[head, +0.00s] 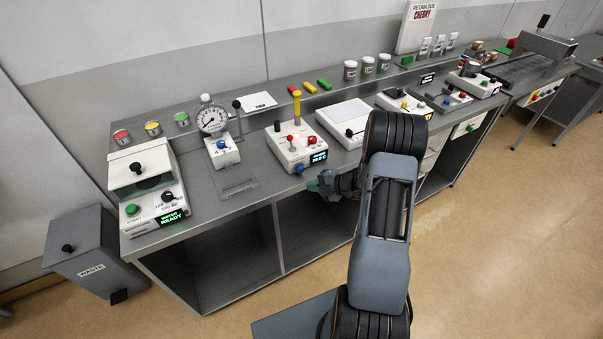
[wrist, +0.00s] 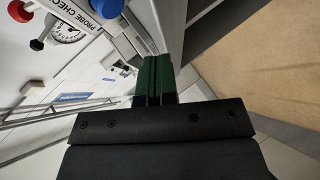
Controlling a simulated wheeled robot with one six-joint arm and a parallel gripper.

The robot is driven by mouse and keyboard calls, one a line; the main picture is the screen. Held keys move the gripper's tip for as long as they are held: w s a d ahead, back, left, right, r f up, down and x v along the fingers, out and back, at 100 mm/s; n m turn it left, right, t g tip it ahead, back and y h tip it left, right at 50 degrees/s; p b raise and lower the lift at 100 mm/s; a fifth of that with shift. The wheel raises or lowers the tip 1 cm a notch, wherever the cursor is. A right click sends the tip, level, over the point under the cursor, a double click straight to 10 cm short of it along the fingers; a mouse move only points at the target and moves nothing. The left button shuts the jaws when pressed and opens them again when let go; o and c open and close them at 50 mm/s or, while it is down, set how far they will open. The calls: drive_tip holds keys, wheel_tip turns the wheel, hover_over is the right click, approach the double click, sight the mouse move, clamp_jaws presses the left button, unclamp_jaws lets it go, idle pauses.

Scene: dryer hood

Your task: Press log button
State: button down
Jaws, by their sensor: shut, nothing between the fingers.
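No label reading "log" can be made out in either view. Several buttons show on the bench devices. A blue button (head: 299,169) sits at the front of the white device with red knobs (head: 293,150), and it shows large at the top of the wrist view (wrist: 107,7). Another blue button (head: 221,144) is on the dial gauge's base. A green button (head: 131,209) is on the hooded box at left. My gripper (head: 313,186) has green fingers, shut and empty, at the bench's front edge, just right of and below the first blue button. The fingers also show in the wrist view (wrist: 153,82).
The dial gauge (head: 212,119) stands behind and left of the gripper. The white device carries a "PROBE CHECK" label. A flat white box (head: 345,122) stands to its right. Open shelves lie under the bench (head: 240,200). The tan floor (head: 500,220) is clear at right.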

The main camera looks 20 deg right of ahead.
sight(304, 179)
drive_tip(key=shift+w+a, duration=0.15)
drive_tip(key=shift+w, duration=0.9)
drive_tip(key=shift+w+a, duration=0.1)
drive_tip(key=shift+w, duration=0.95)
drive_tip(key=shift+w, duration=0.15)
idle(0.5)
drive_tip(key=shift+w, duration=0.3)
drive_tip(key=shift+w+a, duration=0.15)
drive_tip(key=shift+w, duration=0.65)
idle(0.9)
drive_tip(key=shift+s+r, duration=0.1)
idle(0.3)
drive_tip(key=shift+s+p, duration=0.6)
drive_tip(key=shift+s, duration=0.55)
drive_tip(key=shift+s+d+p, duration=0.2)
drive_tip(key=shift+s+p, duration=0.2)
drive_tip(key=shift+s, duration=0.85)
drive_tip(key=shift+s+d+p, duration=0.2)
drive_tip(key=shift+s+p, duration=0.15)
drive_tip(key=shift+s, duration=0.9)
